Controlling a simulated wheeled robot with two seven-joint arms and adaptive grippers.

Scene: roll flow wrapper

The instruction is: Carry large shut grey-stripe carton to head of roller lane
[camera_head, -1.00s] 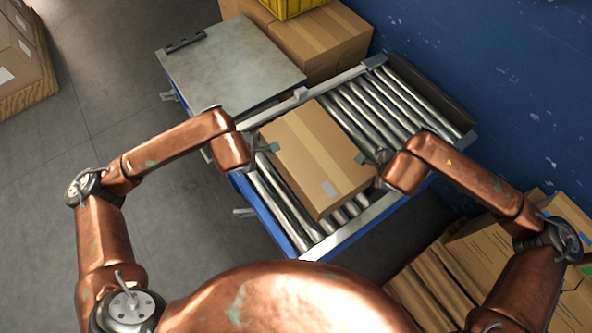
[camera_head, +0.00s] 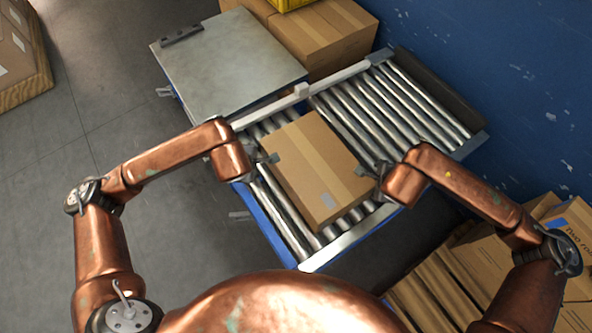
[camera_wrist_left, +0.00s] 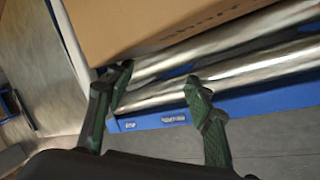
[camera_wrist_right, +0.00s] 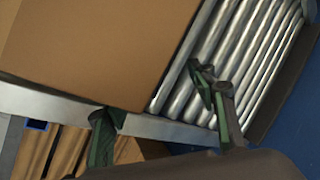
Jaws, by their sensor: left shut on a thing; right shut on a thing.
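The large shut carton (camera_head: 305,160) is brown, with a paler stripe along its top and a small pale label. It is over the near part of the roller lane (camera_head: 345,110), on or just above the rollers; I cannot tell which. My left gripper (camera_head: 267,160) is at its left side and my right gripper (camera_head: 366,170) at its right side, both shut on it. In the left wrist view the carton (camera_wrist_left: 150,22) is beyond the fingers (camera_wrist_left: 160,92). In the right wrist view the carton (camera_wrist_right: 90,50) is beside the fingers (camera_wrist_right: 160,108). The contact points are hidden.
A grey metal table (camera_head: 225,65) stands left of the lane. Stacked cartons (camera_head: 325,40) are behind it. A blue wall (camera_head: 530,100) runs along the right. More cartons (camera_head: 480,255) are at lower right. The lane's far rollers are clear.

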